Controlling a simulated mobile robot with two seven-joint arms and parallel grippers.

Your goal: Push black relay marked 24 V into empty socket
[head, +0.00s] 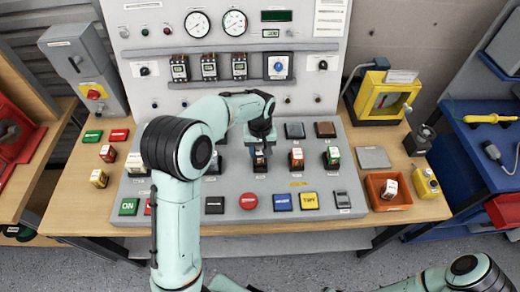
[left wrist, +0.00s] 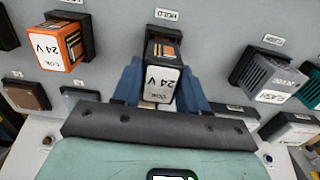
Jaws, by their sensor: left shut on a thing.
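My left gripper (head: 260,155) is over the middle of the grey panel in the head view. In the left wrist view its blue fingers (left wrist: 163,88) are shut on the black relay (left wrist: 163,88), whose white label reads 24 V. The relay is between the fingers, in front of the dark socket (left wrist: 160,32) under a label reading HOLD. The fingers and relay hide much of the socket, and I cannot tell how deep the relay sits. My right gripper is out of view.
An orange relay marked 24 V (left wrist: 58,42) and a grey relay (left wrist: 268,82) stand in neighbouring sockets. A green relay (head: 332,157) is farther right. Push buttons line the panel's front, including a red one (head: 248,201). An orange tray (head: 401,204) stands at the right.

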